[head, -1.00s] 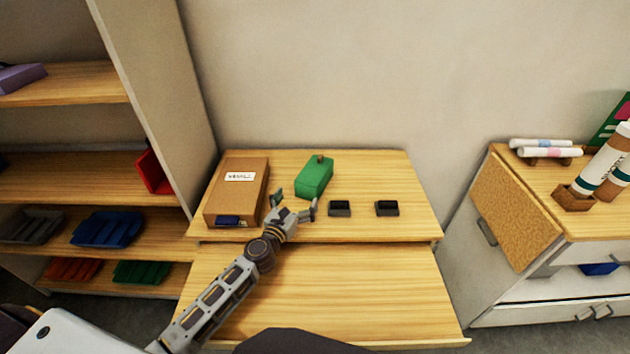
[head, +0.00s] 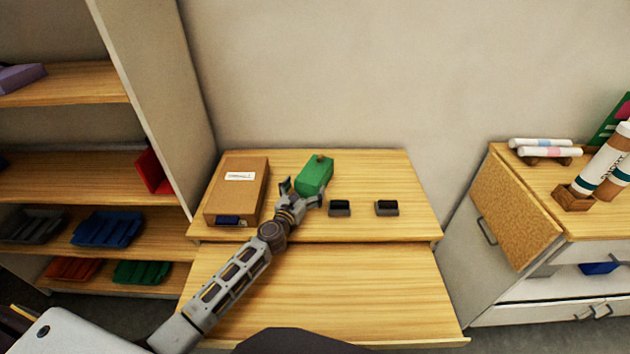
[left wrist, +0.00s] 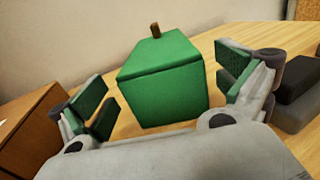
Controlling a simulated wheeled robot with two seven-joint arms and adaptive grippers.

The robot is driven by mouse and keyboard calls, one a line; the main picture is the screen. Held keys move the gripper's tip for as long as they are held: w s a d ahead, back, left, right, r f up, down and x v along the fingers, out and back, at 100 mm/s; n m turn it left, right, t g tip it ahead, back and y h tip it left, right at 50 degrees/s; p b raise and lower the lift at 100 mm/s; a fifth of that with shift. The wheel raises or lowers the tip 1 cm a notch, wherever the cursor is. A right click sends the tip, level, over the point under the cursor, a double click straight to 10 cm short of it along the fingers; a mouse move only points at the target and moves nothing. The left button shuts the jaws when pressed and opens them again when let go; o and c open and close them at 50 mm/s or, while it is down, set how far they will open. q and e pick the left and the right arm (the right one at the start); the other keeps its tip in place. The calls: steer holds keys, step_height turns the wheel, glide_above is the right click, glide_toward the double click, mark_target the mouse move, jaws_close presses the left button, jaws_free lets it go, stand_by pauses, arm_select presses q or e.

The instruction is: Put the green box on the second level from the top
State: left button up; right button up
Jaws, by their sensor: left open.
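The green box (head: 315,175) with a small brown knob on its lid stands on the upper tabletop of the middle desk. My left gripper (head: 303,194) is open at the near end of the box. In the left wrist view the green box (left wrist: 163,80) stands between and just beyond the two open fingers of my left gripper (left wrist: 165,101), with a gap on each side. The shelf unit (head: 65,186) with several levels stands at the left; its top is out of view. My right gripper is not in view.
A brown cardboard box (head: 238,190) stands left of the gripper. Two small dark blocks (head: 340,208) (head: 386,208) lie to the right. The shelf holds a purple box (head: 20,78), a red item (head: 153,171) and coloured trays (head: 107,229). A cabinet (head: 500,215) stands at right.

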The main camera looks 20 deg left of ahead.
mark_target(312, 175)
arm_select(q)
steer(key=shift+w, duration=0.2)
steer(key=shift+w+d, duration=0.15)
steer(key=shift+w, duration=0.7)
steer(key=shift+w+d, duration=0.15)
steer(key=shift+w, duration=0.7)
steer(key=shift+w+d, duration=0.1)
steer(key=shift+w, duration=0.6)
steer(key=c, duration=1.1)
steer(key=shift+c, duration=0.3)
steer(key=shift+r, duration=0.2)
